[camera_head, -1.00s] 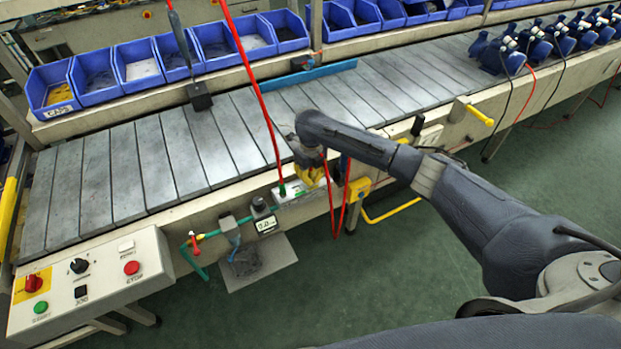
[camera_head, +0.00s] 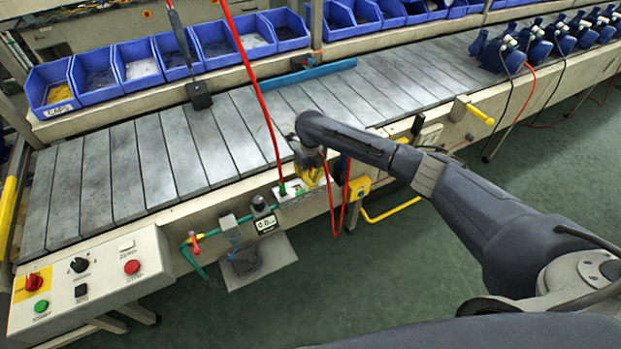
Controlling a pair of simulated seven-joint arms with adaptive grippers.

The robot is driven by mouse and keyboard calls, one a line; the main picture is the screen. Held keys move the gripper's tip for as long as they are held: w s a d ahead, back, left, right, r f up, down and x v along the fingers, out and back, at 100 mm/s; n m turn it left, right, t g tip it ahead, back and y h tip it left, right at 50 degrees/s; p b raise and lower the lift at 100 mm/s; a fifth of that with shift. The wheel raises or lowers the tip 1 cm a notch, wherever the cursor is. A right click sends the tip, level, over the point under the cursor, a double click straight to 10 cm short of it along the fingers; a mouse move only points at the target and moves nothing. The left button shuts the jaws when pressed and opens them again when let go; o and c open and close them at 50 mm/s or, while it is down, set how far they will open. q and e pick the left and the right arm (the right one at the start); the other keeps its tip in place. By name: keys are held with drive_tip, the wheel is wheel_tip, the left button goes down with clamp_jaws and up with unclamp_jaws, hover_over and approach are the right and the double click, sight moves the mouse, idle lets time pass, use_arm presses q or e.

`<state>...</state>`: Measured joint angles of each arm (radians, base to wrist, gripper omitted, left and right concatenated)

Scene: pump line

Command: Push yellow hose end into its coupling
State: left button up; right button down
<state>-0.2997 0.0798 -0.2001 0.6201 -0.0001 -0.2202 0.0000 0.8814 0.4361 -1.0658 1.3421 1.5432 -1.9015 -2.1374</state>
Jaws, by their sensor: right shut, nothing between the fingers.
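My right arm reaches in from the right. Its gripper (camera_head: 309,164) is small and dark at the front edge of the conveyor, shut and empty. A yellow piece (camera_head: 313,178) shows just below the gripper; I cannot tell whether it touches the fingers. A yellow hose (camera_head: 392,211) curves out below the bench front, to the right of a yellow box (camera_head: 359,188). Its end and its coupling are not clearly told apart at this size, and the wrist partly hides this area. My left gripper is not in view.
A red hose (camera_head: 252,80) hangs down to a pale fitting block (camera_head: 293,192) beside the gripper. A small gauge (camera_head: 266,223) and green piping (camera_head: 205,236) are left of it. A control panel (camera_head: 88,283) stands front left. The conveyor slats (camera_head: 130,170) are mostly clear.

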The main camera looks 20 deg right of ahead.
sight(311, 170)
drive_tip(key=shift+f, duration=0.15)
idle(0.6)
drive_tip(key=c, duration=2.1)
unclamp_jaws()
drive_tip(key=shift+c, duration=0.2)
drive_tip(key=o, duration=0.7)
drive_tip(key=shift+r, duration=3.5)
drive_tip(key=shift+r, duration=0.1)
